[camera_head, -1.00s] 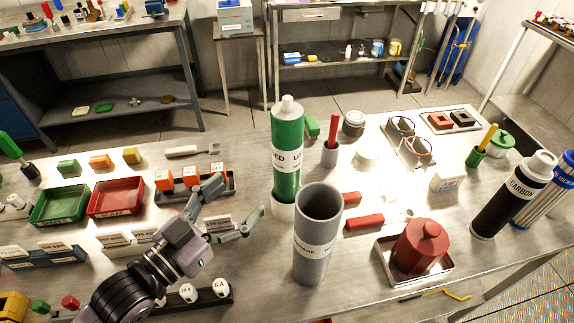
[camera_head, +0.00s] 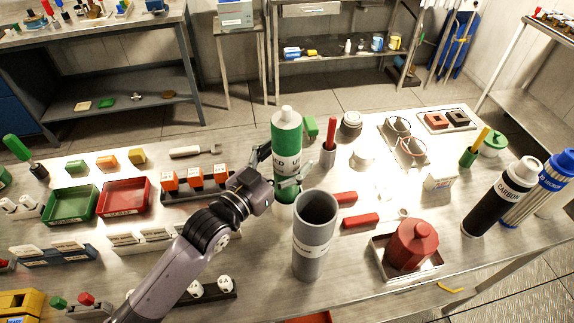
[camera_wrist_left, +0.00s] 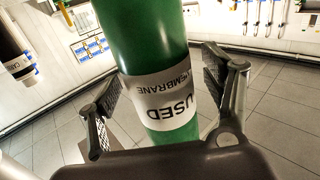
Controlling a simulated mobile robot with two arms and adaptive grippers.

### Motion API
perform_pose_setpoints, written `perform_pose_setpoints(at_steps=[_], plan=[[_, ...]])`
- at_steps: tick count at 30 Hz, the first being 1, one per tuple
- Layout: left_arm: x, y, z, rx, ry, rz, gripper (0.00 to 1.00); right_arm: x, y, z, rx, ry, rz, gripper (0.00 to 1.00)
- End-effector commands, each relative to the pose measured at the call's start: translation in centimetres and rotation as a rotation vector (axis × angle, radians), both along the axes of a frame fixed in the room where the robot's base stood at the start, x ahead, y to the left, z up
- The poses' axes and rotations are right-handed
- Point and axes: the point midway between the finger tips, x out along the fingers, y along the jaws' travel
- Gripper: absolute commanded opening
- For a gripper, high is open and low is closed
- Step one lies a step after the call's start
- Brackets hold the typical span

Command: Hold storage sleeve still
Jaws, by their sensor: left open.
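The grey open-topped sleeve (camera_head: 307,263) stands upright on the bench with a white label band around it. In the left wrist view the green cylinder (camera_wrist_left: 150,45) passes between the open fingers (camera_wrist_left: 168,100), with gaps showing on both sides. The sleeve is not seen there. My right gripper is not in view.
Red bars (camera_head: 360,220) lie right of the sleeve. A red lidded pot (camera_head: 411,243) sits in a metal tray, and a black CARBON cylinder (camera_head: 495,205) stands further right. Orange blocks (camera_head: 195,177) and red and green trays (camera_head: 124,198) are at left.

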Motion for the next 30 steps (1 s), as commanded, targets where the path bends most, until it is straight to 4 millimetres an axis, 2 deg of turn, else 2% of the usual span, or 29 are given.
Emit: perform_pose_setpoints(at_steps=[8, 30], plan=[[0.34, -0.31, -0.06, 0.000, 0.000, -0.001, 0.73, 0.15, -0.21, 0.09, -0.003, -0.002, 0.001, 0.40], [0.32, -0.27, -0.06, 0.000, 0.000, 0.000, 0.25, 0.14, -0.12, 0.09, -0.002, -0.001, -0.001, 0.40]])
